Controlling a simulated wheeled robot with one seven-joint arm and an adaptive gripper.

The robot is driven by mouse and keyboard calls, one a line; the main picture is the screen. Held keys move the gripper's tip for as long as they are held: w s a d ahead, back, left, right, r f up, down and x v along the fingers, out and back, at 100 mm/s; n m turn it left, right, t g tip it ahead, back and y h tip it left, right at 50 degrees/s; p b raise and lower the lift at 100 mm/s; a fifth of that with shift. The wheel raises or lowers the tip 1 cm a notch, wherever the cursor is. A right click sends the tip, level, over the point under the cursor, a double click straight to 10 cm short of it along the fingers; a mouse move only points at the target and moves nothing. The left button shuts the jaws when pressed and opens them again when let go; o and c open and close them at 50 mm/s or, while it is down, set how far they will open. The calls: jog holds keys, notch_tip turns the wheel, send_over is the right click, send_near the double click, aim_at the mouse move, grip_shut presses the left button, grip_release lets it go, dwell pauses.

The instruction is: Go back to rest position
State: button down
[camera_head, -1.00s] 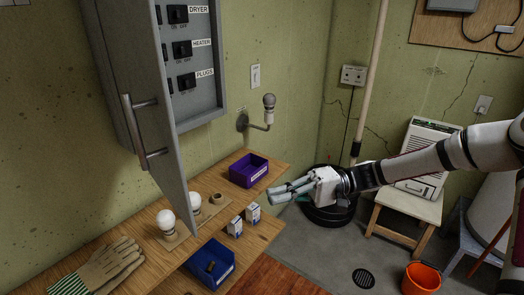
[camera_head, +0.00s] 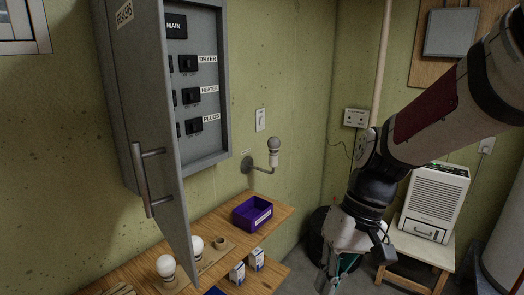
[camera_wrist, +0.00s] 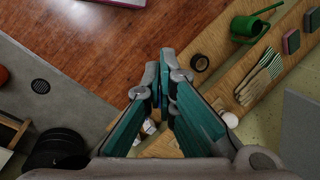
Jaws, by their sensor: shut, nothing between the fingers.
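My gripper (camera_wrist: 161,85) is shut and empty in the wrist view, its two teal-padded fingers together, pointing down over the bench and floor. In the head view my gripper (camera_head: 330,283) hangs low at the right of the bench, its fingertips cut off by the bottom edge. My arm rises from it to the upper right. Nothing is held.
The wooden bench (camera_head: 208,222) holds a purple bin (camera_head: 252,212), bulbs (camera_head: 166,266) and small boxes (camera_head: 237,272). An open breaker panel door (camera_head: 150,120) juts out above it. A dehumidifier (camera_head: 434,203) stands on a stool at right. A wall lamp (camera_head: 273,150) sticks out.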

jog(key=s+d+r+m+t+h, duration=0.2)
jog(key=s+d+r+t+h, duration=0.1)
jog(key=s+d+r+t, duration=0.4)
jog(key=v, duration=0.4)
jog(key=shift+d, duration=0.25)
jog(key=shift+w, duration=0.2)
dwell(2.4)
